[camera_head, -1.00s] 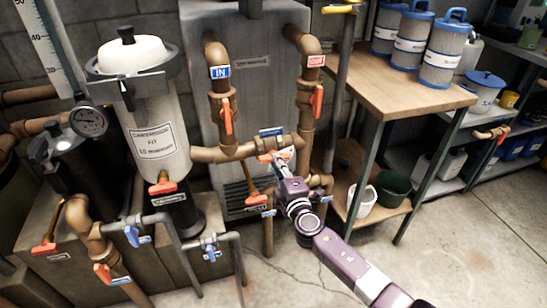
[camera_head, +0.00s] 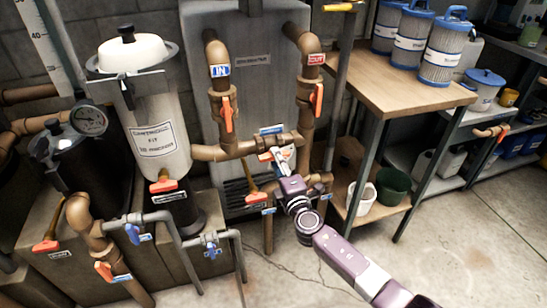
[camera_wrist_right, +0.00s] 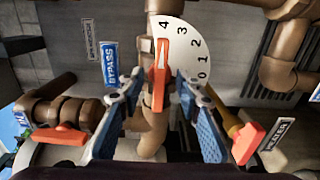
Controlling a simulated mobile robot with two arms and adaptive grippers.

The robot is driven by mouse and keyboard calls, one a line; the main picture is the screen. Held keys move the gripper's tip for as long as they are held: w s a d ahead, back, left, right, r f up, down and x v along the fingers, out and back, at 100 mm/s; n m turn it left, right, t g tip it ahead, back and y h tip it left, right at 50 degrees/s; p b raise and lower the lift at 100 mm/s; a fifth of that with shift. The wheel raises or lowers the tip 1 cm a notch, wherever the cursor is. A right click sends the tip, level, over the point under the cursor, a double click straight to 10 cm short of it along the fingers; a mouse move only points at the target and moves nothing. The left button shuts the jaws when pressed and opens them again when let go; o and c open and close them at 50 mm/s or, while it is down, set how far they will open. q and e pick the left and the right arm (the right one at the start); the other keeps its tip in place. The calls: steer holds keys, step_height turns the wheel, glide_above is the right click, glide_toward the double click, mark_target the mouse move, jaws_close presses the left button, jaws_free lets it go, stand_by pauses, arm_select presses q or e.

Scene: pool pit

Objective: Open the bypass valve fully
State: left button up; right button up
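The bypass valve sits on the horizontal brown pipe between the IN and OUT pipes. Its blue BYPASS label (camera_wrist_right: 110,63) shows in the right wrist view, and the label (camera_head: 271,130) also shows in the head view. The valve's orange handle (camera_wrist_right: 160,78) points near the 4 on a white dial (camera_wrist_right: 190,45) numbered 0 to 4. My right gripper (camera_wrist_right: 155,82) is open, with one blue-padded finger on each side of the handle and gaps visible. In the head view my right gripper (camera_head: 272,160) covers part of the valve. My left gripper is not in view.
A wooden bench (camera_head: 410,88) with filter cartridges stands to the right. The floor (camera_head: 460,240) at front right is clear.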

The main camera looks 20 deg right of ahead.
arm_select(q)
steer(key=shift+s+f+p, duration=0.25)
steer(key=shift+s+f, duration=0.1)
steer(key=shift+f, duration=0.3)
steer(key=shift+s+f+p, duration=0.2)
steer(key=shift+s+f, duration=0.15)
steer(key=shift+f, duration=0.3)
arm_select(e)
steer(key=s, duration=0.7)
steer(key=shift+d, duration=0.1)
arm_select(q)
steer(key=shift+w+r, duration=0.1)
